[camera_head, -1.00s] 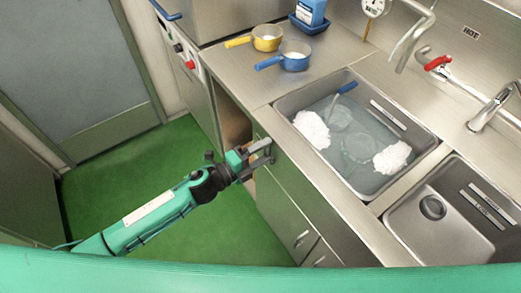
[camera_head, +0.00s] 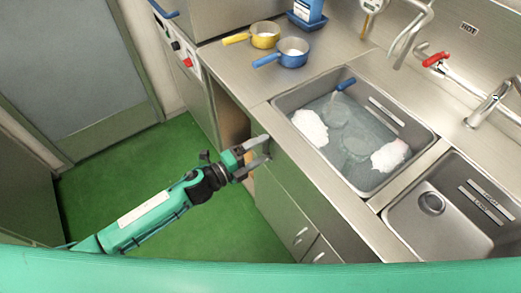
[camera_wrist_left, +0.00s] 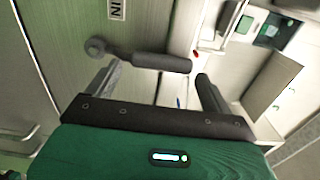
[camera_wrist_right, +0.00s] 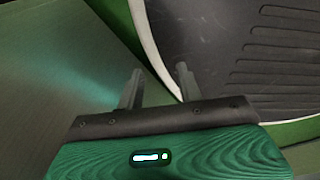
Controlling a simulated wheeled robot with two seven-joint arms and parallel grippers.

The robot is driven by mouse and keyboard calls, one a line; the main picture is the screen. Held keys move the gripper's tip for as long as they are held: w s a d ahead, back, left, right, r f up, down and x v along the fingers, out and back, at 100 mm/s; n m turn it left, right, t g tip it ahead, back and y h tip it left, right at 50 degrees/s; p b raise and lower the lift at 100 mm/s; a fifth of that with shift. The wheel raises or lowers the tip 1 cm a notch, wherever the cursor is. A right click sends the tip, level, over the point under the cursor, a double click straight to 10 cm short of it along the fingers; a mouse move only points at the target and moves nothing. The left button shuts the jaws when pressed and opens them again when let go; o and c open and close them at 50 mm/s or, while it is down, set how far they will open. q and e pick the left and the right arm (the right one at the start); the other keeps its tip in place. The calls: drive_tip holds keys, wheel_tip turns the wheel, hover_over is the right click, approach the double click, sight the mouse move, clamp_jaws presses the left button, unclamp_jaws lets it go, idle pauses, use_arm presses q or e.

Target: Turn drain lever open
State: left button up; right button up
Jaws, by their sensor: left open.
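The drain lever shows in the left wrist view as a dark cylindrical grip (camera_wrist_left: 155,61) on a short arm from a round pivot, against the cabinet front. It lies crosswise in the picture, ahead of and between the fingers of my left gripper (camera_wrist_left: 158,88). That gripper is open, with no visible hold on the lever. In the head view my left gripper (camera_head: 264,151) is at the cabinet front, below the counter edge left of the filled sink; the lever cannot be made out there. My right gripper (camera_wrist_right: 158,82) has its fingers a little apart and empty.
The left sink (camera_head: 288,103) holds water, foam and a blue-handled tool (camera_head: 346,84). An emptier sink (camera_head: 400,222) is to its right. A yellow pan (camera_head: 264,37) and a blue pan (camera_head: 293,54) stand on the counter. Green floor lies free left of the cabinets.

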use_arm(q)
drive_tip(key=b+v, duration=0.2)
drive_tip(key=v, duration=1)
drive_tip(key=shift+s+a+b, duration=0.2)
drive_tip(key=shift+a+b, duration=0.1)
drive_tip(key=shift+b, duration=0.1)
use_arm(e)
drive_tip(key=shift+w+d+f, duration=0.1)
drive_tip(key=shift+w+f, duration=0.05)
drive_tip(key=shift+w, duration=0.85)
drive_tip(key=shift+w+f, duration=0.15)
drive_tip(key=shift+w, duration=0.8)
drive_tip(key=shift+s, duration=0.1)
